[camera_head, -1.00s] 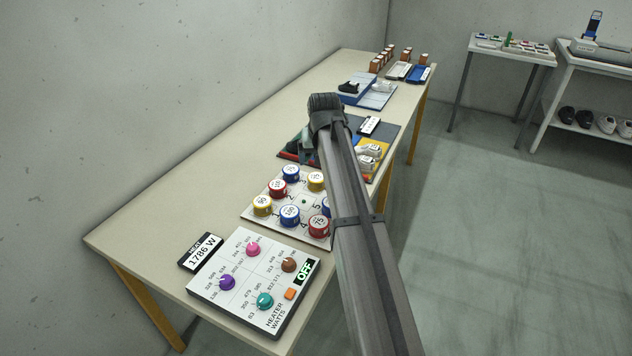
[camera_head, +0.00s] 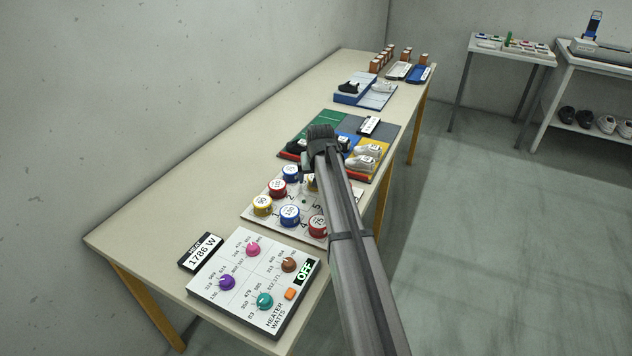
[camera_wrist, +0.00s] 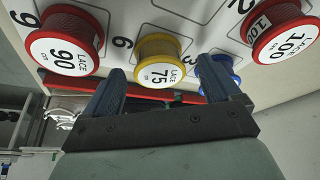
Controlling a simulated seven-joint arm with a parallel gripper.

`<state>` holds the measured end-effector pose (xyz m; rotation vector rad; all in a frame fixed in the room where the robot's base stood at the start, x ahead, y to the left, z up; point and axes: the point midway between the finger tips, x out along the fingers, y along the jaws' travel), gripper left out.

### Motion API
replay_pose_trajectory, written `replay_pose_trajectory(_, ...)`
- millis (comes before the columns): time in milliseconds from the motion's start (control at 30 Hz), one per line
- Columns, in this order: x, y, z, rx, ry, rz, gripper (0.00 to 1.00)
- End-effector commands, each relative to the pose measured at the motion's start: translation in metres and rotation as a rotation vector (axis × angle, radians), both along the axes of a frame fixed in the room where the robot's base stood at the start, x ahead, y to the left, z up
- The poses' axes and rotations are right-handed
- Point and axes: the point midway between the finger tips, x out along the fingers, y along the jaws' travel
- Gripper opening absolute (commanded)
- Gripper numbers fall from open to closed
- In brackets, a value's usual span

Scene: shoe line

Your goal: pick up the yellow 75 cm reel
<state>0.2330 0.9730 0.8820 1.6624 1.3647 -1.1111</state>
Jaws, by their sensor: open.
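The yellow 75 cm reel (camera_wrist: 160,62) stands on the white reel board in the wrist view, its label reading LACE 75. A blue reel (camera_wrist: 207,70) is partly hidden behind the right finger. I cannot tell how far the fingertips are from the yellow reel.
A red 90 reel (camera_wrist: 66,42) stands left of the yellow one, and a red 100 reel (camera_wrist: 286,44) stands right. Another yellow reel (camera_head: 262,205) stands at the board's left edge. The heater panel (camera_head: 253,280) is in front; mats with shoes (camera_head: 368,152) lie behind.

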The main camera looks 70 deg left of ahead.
Motion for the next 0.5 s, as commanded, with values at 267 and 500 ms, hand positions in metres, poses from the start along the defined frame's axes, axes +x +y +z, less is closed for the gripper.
replay_pose_trajectory(267, 0.0013, 0.0060, -0.0148, 0.001, 0.000, 0.001, 0.90)
replay_pose_trajectory(500, 0.0012, 0.0057, -0.0145, 0.001, 0.000, 0.001, 0.77)
